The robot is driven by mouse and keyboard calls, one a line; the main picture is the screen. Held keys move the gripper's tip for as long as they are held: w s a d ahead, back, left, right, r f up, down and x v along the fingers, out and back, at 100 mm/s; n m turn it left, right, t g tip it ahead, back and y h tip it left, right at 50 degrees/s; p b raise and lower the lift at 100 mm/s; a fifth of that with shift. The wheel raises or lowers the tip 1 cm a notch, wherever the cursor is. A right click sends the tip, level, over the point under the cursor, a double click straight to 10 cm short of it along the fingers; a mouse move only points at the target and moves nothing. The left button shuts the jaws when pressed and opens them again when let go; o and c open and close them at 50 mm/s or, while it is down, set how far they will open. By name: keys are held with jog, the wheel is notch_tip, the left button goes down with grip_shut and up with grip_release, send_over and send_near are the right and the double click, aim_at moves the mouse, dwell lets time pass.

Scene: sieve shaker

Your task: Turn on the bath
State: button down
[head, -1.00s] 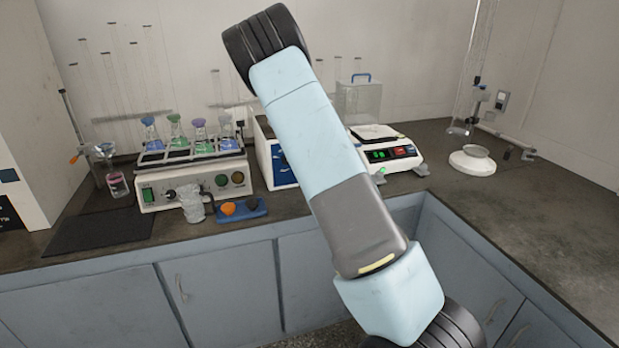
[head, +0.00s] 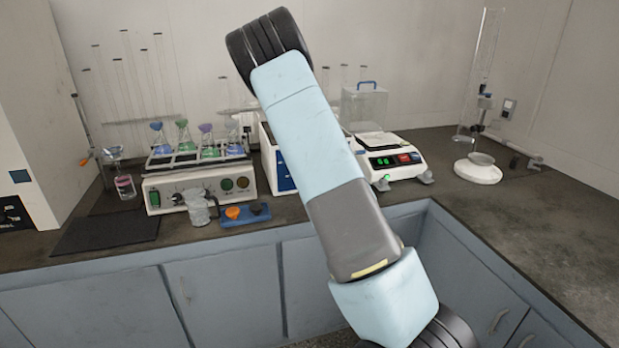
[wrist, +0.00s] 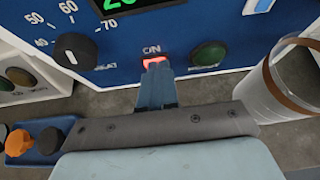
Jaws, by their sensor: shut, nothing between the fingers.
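The bath shows in the wrist view as a blue front panel (wrist: 225,25), with a black dial (wrist: 75,50) on a temperature scale, green display digits (wrist: 125,4), a glowing red switch (wrist: 155,62) under "ON" lettering, and a green round button (wrist: 208,53). My gripper (wrist: 157,72) is shut and empty, its tips at the red switch and covering its lower part. I cannot tell whether they touch it. In the head view, the white and blue bath (head: 281,168) is partly hidden behind my arm, which also hides my gripper.
A white instrument with coloured flasks (head: 200,186) stands left of the bath. A small blue tray with orange and dark knobs (head: 245,214) lies in front. A balance (head: 390,160) stands right. In the wrist view, a clear brown-rimmed vessel (wrist: 275,95) is close on the right.

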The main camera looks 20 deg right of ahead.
jog(key=shift+r, duration=0.75)
jog(key=v, duration=1.3)
jog(key=shift+s+f, duration=0.15)
jog(key=shift+f, duration=0.1)
